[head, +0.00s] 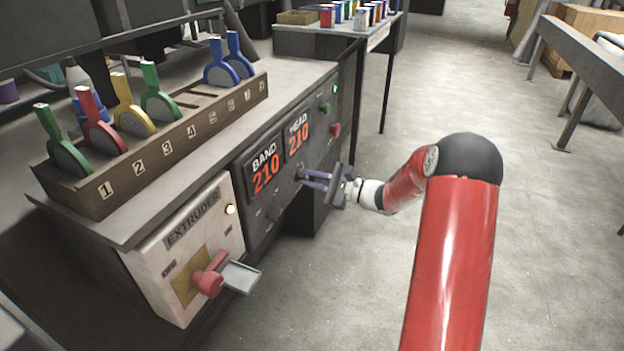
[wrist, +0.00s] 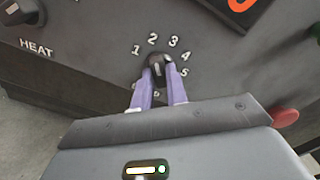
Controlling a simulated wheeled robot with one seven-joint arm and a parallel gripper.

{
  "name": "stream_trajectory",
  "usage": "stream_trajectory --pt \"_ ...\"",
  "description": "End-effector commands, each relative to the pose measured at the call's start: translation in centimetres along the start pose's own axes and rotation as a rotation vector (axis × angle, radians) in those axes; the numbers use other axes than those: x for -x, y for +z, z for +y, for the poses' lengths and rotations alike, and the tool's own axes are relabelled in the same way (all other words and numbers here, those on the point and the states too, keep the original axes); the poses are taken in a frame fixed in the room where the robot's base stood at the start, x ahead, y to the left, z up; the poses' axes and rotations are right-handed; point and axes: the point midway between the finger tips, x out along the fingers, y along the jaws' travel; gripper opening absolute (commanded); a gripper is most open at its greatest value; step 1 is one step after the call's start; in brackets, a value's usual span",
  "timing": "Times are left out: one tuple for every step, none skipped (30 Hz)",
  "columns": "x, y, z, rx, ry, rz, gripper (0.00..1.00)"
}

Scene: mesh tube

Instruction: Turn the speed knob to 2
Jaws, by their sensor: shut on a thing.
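The speed knob (wrist: 158,62) is a small dark knob on the grey panel, with the numerals 1 to 5 visible in an arc around its top and right. Its upper end points roughly up towards the 2 and 3 side; I cannot tell the exact mark. My gripper (wrist: 160,80) is shut on the knob, one purple finger on each side. The fingers partly cover the lower part of the dial. In the head view my gripper (head: 301,177) reaches the panel just below the displays, and the knob itself is mostly hidden there.
A HEAT knob (wrist: 20,12) sits left of the dial and a red button (wrist: 285,117) to the right. BAND (head: 265,175) and HEAD (head: 298,138) displays read 210. The extruder box (head: 190,245) with its red handle (head: 208,280) juts out at left. Open floor lies right.

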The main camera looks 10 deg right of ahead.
Motion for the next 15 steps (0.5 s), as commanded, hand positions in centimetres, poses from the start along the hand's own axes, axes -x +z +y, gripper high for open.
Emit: stream_trajectory --pt "0.06 -0.07 0.07 -0.001 0.001 0.001 0.0" --pt "0.06 -0.07 0.08 -0.001 0.001 0.001 0.0" --pt "0.06 -0.07 0.08 -0.001 0.001 0.001 0.18" --pt "0.06 -0.07 0.07 -0.001 0.001 0.001 0.22" --pt "0.06 -0.07 0.07 0.0 0.001 0.001 0.26" --pt "0.05 -0.06 0.06 0.0 0.001 0.001 0.32" --pt "0.05 -0.05 0.06 0.0 0.001 0.001 0.35" --pt "0.04 -0.05 0.05 0.0 0.001 0.001 0.36" --pt "0.04 -0.04 0.04 0.0 0.001 0.001 0.36" --pt "0.03 -0.04 0.04 0.0 0.001 0.001 0.36" --pt "0.03 -0.04 0.04 0.0 0.001 0.001 0.36" --pt "0.03 -0.03 0.03 0.0 0.001 0.001 0.36" --pt "0.02 -0.03 0.03 0.0 0.001 0.0 0.36" --pt "0.02 -0.03 0.03 0.0 0.0 0.0 0.36" --pt "0.06 -0.03 0.03 0.001 0.0 0.001 0.36"
